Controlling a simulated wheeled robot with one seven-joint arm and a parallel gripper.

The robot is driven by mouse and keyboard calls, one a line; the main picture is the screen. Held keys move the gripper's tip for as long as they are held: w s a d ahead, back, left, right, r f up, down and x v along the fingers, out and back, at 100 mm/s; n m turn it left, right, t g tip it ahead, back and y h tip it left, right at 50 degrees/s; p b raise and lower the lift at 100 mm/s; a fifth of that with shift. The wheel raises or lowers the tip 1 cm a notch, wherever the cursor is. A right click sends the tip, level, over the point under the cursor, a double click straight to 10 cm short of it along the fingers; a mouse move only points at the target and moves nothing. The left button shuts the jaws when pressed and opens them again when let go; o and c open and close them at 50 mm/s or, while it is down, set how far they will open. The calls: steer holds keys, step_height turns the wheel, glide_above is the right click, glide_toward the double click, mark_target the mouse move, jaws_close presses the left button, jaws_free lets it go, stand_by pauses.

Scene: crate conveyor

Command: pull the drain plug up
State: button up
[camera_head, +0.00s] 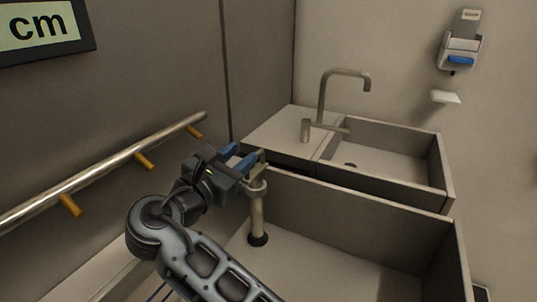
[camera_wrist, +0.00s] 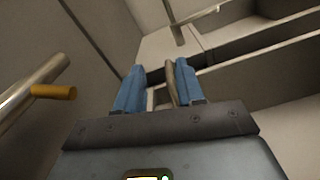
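The drain plug (camera_head: 257,215) is an upright metal pipe with a bent handle at its top. It stands in a dark drain hole in the nearer basin (camera_head: 350,205). My gripper (camera_head: 239,158) is beside the handle at the pipe's top, with its blue fingers apart. In the wrist view, my gripper (camera_wrist: 158,85) shows a grey bar of the handle (camera_wrist: 171,83) between the fingers, closer to the right one. A gap shows on the bar's left. I cannot tell whether the right finger touches it.
A second basin (camera_head: 440,165) with a tap (camera_head: 322,95) lies behind. A metal rail (camera_head: 100,168) with orange brackets runs along the left wall. A soap dispenser (camera_head: 462,42) hangs on the back wall. The nearer basin looks otherwise empty.

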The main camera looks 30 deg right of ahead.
mark_target(261, 149)
steer(key=shift+w+d+f, duration=0.5)
steer(key=shift+w+d, duration=0.15)
steer(key=shift+d, duration=0.35)
steer(key=shift+w+d+f, duration=0.45)
steer(key=shift+w+d, duration=0.2)
steer(key=shift+d, duration=0.35)
steer(key=shift+w+d+f, duration=0.5)
steer(key=shift+w+d, duration=0.15)
steer(key=shift+d, duration=0.35)
jaws_close()
steer(key=shift+r, duration=0.1)
